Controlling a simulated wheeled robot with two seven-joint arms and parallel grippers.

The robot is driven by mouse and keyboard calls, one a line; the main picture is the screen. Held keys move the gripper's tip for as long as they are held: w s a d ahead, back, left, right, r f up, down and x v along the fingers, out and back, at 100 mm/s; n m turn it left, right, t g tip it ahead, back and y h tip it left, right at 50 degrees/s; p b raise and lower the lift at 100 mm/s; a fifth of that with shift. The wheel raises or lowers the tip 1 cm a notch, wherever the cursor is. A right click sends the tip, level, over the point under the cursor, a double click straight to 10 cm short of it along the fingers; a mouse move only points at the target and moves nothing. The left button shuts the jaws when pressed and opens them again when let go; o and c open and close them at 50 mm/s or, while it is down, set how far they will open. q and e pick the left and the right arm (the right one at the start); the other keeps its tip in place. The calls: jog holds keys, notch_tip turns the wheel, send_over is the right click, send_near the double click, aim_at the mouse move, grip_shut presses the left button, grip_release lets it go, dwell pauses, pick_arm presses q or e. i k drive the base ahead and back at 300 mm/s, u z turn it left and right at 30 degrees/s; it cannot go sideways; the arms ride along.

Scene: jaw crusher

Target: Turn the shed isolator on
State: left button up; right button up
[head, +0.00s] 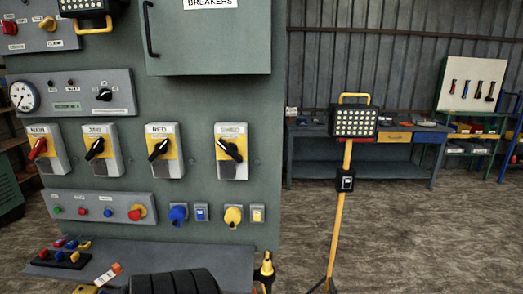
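The shed isolator (231,151) is the rightmost of a row of grey switch boxes on the green panel, with a label above it that appears to read SHED. It has a yellow plate and a black rotary handle, which slants from upper left to lower right. The handles of the other isolators in the row slant the other way, from lower left to upper right. Neither of my grippers shows in the head view, and nothing covers the shed isolator.
Other isolators, including the red-handled main isolator (46,149), stand to its left. Blue and yellow sockets (233,216) are below. A shelf (228,262) juts out at the bottom, with a dark ribbed object (174,282) near it. A work light (353,122) stands right on open floor.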

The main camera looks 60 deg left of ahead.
aim_at(230, 149)
jog(key=u, duration=0.2)
jog(key=i, duration=0.8)
jog(key=u, duration=1.1)
jog(key=i, duration=0.7)
jog(key=u, duration=0.7)
